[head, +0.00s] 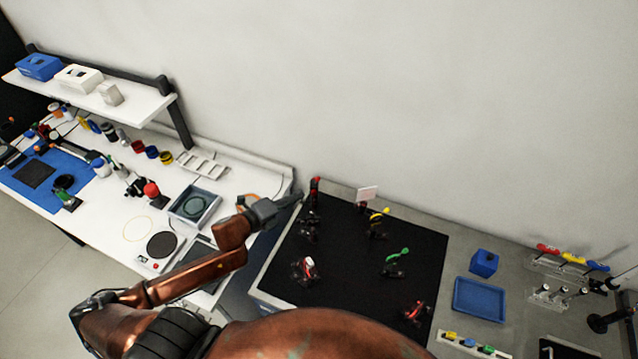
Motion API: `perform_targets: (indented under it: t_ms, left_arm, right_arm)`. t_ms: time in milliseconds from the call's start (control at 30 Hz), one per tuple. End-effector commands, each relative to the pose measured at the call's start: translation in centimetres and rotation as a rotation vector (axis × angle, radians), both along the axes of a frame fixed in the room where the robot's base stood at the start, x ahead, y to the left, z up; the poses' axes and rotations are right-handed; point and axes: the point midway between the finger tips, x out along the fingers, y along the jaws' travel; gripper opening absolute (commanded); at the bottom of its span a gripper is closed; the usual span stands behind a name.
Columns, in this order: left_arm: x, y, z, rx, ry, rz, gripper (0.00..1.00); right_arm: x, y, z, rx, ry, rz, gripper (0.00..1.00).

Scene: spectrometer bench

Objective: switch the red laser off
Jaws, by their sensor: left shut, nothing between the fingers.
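The black optical board (345,250) lies right of the white bench. A small upright red and black device (315,186) stands at its back left corner; it looks like the red laser, but its switch and whether it is lit are too small to tell. My left gripper (297,198) comes in from the left and is shut and empty. Its tips are just left of this red device, apparently a small gap away; I cannot tell the depth. My right gripper is not in view.
Other mounts stand on the board: a red and white one (308,266), a green one (398,255), a yellow one (378,217) and a red one (415,310). A white card (367,194) stands at the back. A blue tray (479,299) lies to the right.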

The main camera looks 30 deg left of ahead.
Motion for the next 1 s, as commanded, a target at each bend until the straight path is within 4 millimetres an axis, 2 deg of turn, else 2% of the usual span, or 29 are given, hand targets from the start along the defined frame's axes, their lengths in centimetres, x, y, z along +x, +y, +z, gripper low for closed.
perform_targets:
  t_ms: [100,200,367,500,600,800,1000]
  left_arm:
    - [0.2,-0.2,0.1,0.000,-0.001,-0.003,0.00]
    - [0.7,-0.3,0.0,0.000,-0.003,-0.002,0.00]
    - [2.5,-0.9,-0.4,-0.002,-0.004,0.000,0.00]
    - [4.9,-1.6,-1.2,-0.003,-0.004,0.001,0.00]
    - [6.4,-2.1,-1.8,-0.003,-0.002,0.002,0.00]
    - [8.5,-2.7,-2.7,-0.001,0.000,0.002,0.00]
    - [9.1,-2.9,-3.0,-0.001,0.000,0.002,0.00]
  right_arm:
    - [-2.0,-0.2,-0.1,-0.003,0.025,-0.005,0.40]
    - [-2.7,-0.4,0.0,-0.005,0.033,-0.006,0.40]
    - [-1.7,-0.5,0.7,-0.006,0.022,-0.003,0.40]
    - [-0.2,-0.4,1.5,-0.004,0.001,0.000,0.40]
    - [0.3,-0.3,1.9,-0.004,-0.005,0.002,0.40]
    - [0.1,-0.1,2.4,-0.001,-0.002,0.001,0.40]
    - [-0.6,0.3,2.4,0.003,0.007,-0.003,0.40]
